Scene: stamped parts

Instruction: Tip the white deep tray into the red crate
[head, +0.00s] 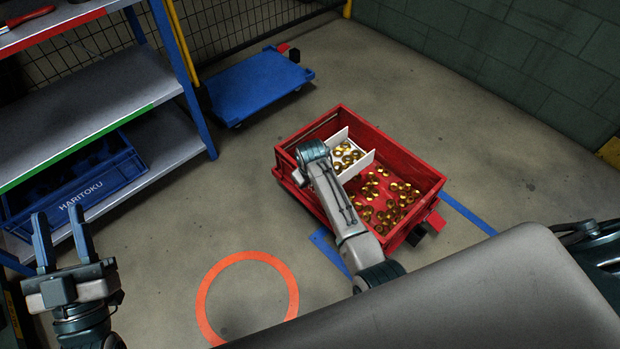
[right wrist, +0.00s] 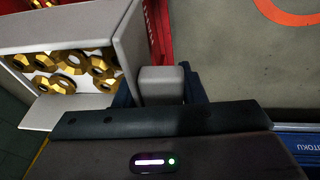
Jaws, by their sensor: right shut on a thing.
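The white deep tray (head: 359,167) is tilted inside the upper left part of the red crate (head: 408,163). Several brass parts (head: 349,154) are still in the tray, and several more lie loose on the crate's floor. In the right wrist view the tray (right wrist: 62,30) shows with brass nuts (right wrist: 70,68) against its wall. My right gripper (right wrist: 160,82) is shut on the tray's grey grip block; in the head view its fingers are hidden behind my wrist. My left gripper (head: 58,212) is open and empty at the lower left, far from the crate.
A grey shelf rack (head: 90,95) stands at left, with a blue HARITOKU crate (head: 85,195) on its lower shelf. A blue dolly (head: 258,85) stands behind the red crate. An orange ring (head: 205,290) marks the floor. The floor right of the crate is clear.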

